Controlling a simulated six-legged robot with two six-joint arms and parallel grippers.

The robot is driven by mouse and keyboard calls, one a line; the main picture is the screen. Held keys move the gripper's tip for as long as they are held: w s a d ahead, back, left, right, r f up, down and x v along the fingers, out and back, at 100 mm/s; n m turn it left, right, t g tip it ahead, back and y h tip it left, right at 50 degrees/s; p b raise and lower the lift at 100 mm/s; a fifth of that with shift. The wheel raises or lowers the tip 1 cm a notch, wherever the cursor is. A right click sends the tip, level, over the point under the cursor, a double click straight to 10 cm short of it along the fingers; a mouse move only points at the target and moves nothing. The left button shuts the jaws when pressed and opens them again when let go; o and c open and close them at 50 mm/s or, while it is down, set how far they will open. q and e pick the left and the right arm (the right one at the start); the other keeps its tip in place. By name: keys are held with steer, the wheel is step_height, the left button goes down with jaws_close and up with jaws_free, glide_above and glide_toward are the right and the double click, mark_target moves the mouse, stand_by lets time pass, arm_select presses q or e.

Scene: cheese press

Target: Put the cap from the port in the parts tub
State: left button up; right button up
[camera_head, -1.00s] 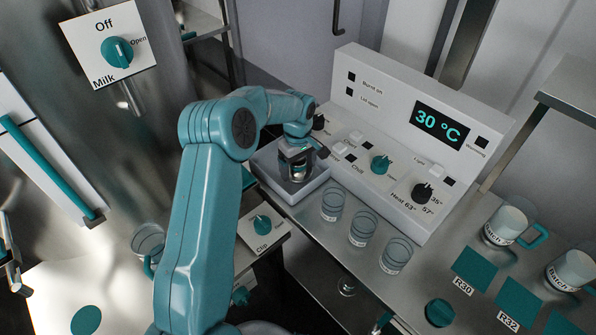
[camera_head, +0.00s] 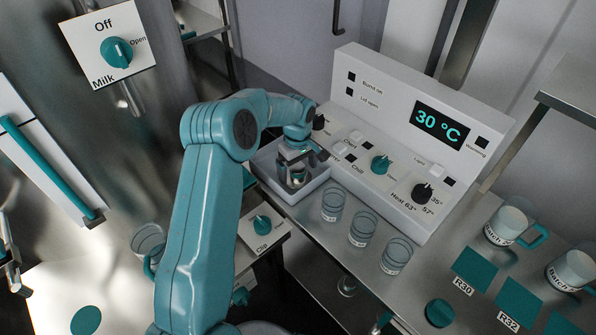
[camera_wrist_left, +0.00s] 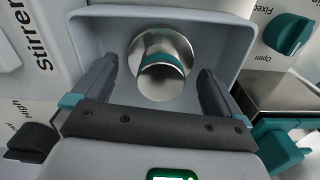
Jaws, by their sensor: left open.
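The cap (camera_wrist_left: 162,80), a shiny metal cylinder with a teal band and a wider round flange, is inside the grey parts tub (camera_wrist_left: 215,22) in the left wrist view. In the head view the tub (camera_head: 312,187) stands at the left end of the control panel, and the cap (camera_head: 294,180) shows partly under my left gripper (camera_head: 293,163). My left gripper is open over the tub, with one finger on each side of the cap and gaps between. Whether the cap's underside rests on the tub floor is hard to see. My right gripper is not in view.
The white control panel (camera_head: 420,150) rises right behind the tub. Several glass jars (camera_head: 332,204) stand in a row to its right on the metal bench. Two labelled mugs (camera_head: 510,222) stand farther right. A clip dial (camera_head: 262,225) is below left.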

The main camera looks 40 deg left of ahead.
mark_target(298, 167)
arm_select(q)
step_height(298, 167, up, 10)
steer(key=shift+r, duration=0.25)
steer(key=shift+r, duration=0.1)
stand_by(0.4)
